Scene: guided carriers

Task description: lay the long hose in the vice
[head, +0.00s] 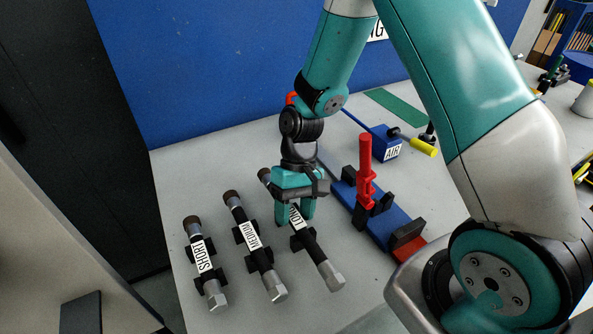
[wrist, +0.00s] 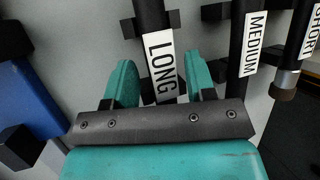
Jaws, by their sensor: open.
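The long hose (head: 320,262) is a black tube with silver end fittings and a white LONG label, lying in black holders on the table. Its label also shows in the wrist view (wrist: 161,65). My gripper (head: 295,217) is over the hose at its label. In the wrist view my gripper (wrist: 157,82) is open, with one teal finger on each side of the hose. I cannot tell whether the fingers touch it. The vice (head: 376,214) has a blue base, black blocks and an upright red handle, and stands right of the hose.
The medium hose (head: 261,258) and short hose (head: 207,270) lie in holders to the left. A blue AIR block (head: 381,140) with a yellow handle stands behind the vice. A blue wall panel (head: 220,60) closes off the back.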

